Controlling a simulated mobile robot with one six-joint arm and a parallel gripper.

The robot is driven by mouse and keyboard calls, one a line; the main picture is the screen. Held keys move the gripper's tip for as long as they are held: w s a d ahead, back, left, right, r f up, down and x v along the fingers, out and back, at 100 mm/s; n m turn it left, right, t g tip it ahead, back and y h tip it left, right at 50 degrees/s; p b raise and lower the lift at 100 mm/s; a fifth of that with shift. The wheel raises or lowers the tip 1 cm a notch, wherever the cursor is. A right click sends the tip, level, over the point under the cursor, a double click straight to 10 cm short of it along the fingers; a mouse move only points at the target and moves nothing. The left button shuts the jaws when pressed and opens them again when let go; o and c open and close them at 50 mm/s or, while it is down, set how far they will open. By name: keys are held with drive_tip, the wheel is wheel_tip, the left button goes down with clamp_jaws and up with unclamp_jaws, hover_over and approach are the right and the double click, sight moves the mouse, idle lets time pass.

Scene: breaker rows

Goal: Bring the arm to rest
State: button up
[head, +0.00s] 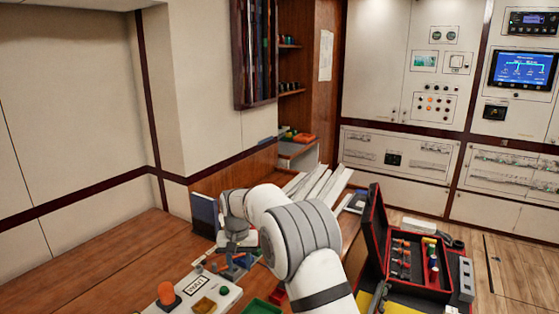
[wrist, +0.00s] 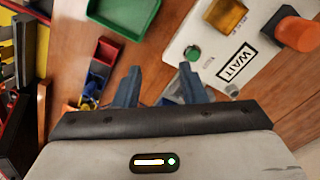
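My arm (head: 300,240) reaches from the bottom of the head view over the wooden bench. My gripper (wrist: 157,75) shows in the wrist view with its two blue-grey fingers apart. I see nothing held between them; wooden bench top shows in the gap. The right finger is close to the edge of a white panel (wrist: 205,65) in the picture; I cannot tell whether it touches. The panel carries a green button, a yellow square, an orange knob and a "WAIT" label. In the head view the gripper (head: 236,262) is small and partly hidden by my arm.
A green tray (wrist: 125,15) and red bins (wrist: 100,60) lie near the gripper. An open red-lined toolbox (head: 410,255) stands right of my arm. A dark blue upright object (head: 204,214) and white strips (head: 318,185) are on the bench. Bare bench (head: 90,265) lies at the left.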

drive_tip(key=s+d+r+t, duration=0.1)
drive_tip(key=s+d+r, duration=1.2)
drive_tip(key=d, duration=0.4)
drive_tip(key=s+d+f, duration=0.1)
drive_tip(key=s+d, duration=0.4)
drive_tip(key=s, duration=0.6)
drive_tip(key=s+d+t, duration=0.1)
drive_tip(key=s+d, duration=0.4)
drive_tip(key=s, duration=0.6)
drive_tip(key=shift+s+f+m+t, duration=0.3)
drive_tip(key=shift+s+f+m, duration=0.05)
drive_tip(key=shift+f+m, duration=0.05)
